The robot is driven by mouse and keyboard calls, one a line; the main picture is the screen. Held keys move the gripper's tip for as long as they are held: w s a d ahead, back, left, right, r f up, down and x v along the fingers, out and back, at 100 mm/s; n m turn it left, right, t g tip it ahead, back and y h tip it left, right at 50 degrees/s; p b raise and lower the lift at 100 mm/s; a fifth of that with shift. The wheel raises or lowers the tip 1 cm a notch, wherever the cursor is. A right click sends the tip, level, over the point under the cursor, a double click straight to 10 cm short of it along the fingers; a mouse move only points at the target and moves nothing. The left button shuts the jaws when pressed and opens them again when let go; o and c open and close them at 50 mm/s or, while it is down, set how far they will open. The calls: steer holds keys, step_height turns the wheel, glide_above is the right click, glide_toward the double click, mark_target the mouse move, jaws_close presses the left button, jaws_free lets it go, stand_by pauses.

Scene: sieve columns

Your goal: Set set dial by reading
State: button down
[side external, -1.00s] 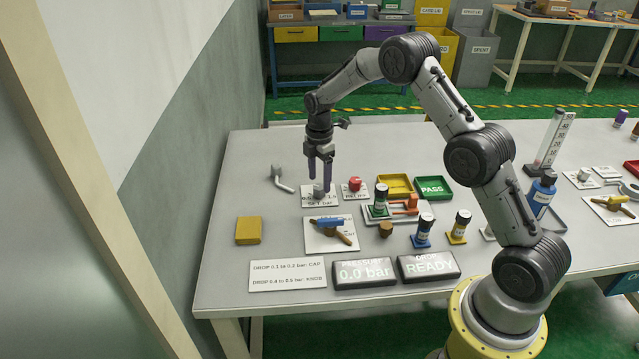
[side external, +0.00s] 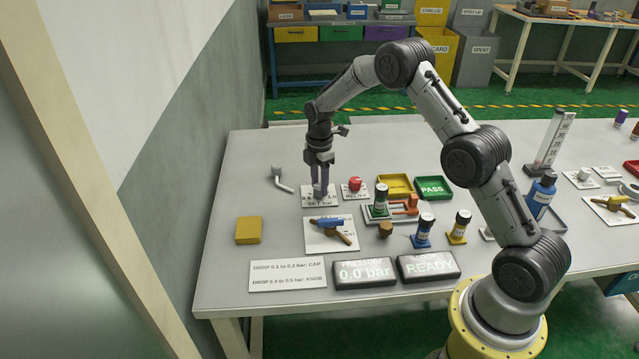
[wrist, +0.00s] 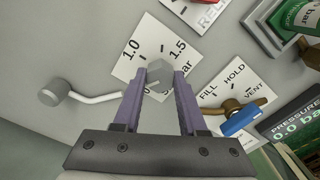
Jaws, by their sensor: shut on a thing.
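The set dial is a small grey knob (wrist: 159,74) on a white plate (wrist: 128,75) marked with numbers such as 1.0 and 1.5 and "bar". My gripper (wrist: 160,78) points down over the plate, its two purple fingers shut on the knob, one on each side. In the side view my gripper (side external: 319,192) stands at the dial plate (side external: 307,198), and the fingers largely hide the knob. The pressure display (side external: 364,272) reads 0.0 bar. The reading beside it (side external: 429,265) says READY.
A red relief button (side external: 354,184) is right of the dial. A blue-handled valve (side external: 327,222) on a FILL, HOLD, VENT plate is in front. A bent grey lever (side external: 283,181) lies left. Yellow (side external: 395,184) and green PASS (side external: 433,187) trays stand right. A yellow block (side external: 248,230) sits at left.

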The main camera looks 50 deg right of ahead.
mark_target(319, 187)
stand_by(0.3)
steer(key=m, duration=0.5)
steer(key=shift+m, duration=0.4)
steer(key=m, duration=0.5)
steer(key=shift+m, duration=0.4)
steer(key=shift+c, duration=2.3)
jaws_free()
step_height(319, 187, up, 14)
